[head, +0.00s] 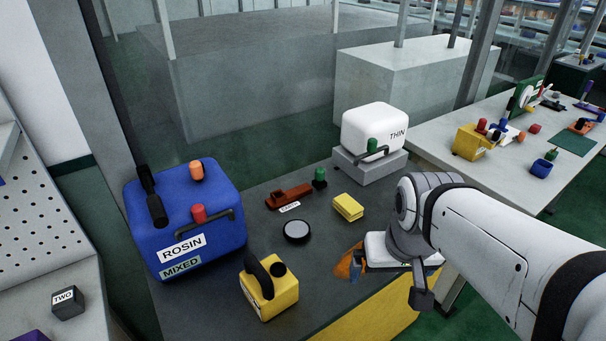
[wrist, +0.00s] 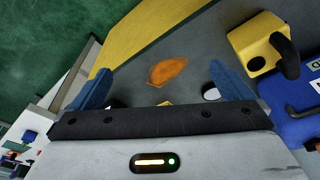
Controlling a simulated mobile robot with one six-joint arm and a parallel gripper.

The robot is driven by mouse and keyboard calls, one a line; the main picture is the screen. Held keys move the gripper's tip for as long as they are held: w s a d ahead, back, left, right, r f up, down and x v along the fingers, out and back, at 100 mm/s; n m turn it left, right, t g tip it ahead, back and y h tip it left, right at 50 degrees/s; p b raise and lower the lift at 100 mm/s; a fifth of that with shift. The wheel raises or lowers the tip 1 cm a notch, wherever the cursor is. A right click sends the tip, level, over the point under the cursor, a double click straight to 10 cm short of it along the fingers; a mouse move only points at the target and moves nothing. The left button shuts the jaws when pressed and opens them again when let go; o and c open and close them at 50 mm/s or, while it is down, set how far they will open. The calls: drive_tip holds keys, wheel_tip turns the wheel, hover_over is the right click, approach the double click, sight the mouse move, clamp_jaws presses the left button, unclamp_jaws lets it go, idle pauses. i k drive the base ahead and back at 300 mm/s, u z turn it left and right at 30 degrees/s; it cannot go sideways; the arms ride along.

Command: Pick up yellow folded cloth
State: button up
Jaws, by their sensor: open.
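The yellow folded cloth (head: 348,207) lies on the dark bench top, left of my arm in the head view. It looks like a small, thick yellow pad. In the wrist view only a sliver of yellow (wrist: 165,103) shows above the edge of my gripper body, probably the cloth. My gripper (wrist: 160,86) is open and empty, with its two blue fingers wide apart. In the head view my gripper (head: 360,258) is nearer the front edge than the cloth and partly hidden by my arm. It is apart from the cloth.
An orange rag or patch (head: 346,263) lies by my fingers. A yellow can (head: 268,287), a black round disc (head: 297,231), a red tool (head: 289,196), a green-topped item (head: 320,178), a blue ROSIN container (head: 185,215) and a white THIN container (head: 374,131) surround the cloth.

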sight(347, 207)
drive_tip(key=u, duration=2.6)
drive_tip(key=k, duration=1.25)
drive_tip(key=z, duration=1.45)
drive_tip(key=i, duration=1)
drive_tip(key=z, duration=0.05)
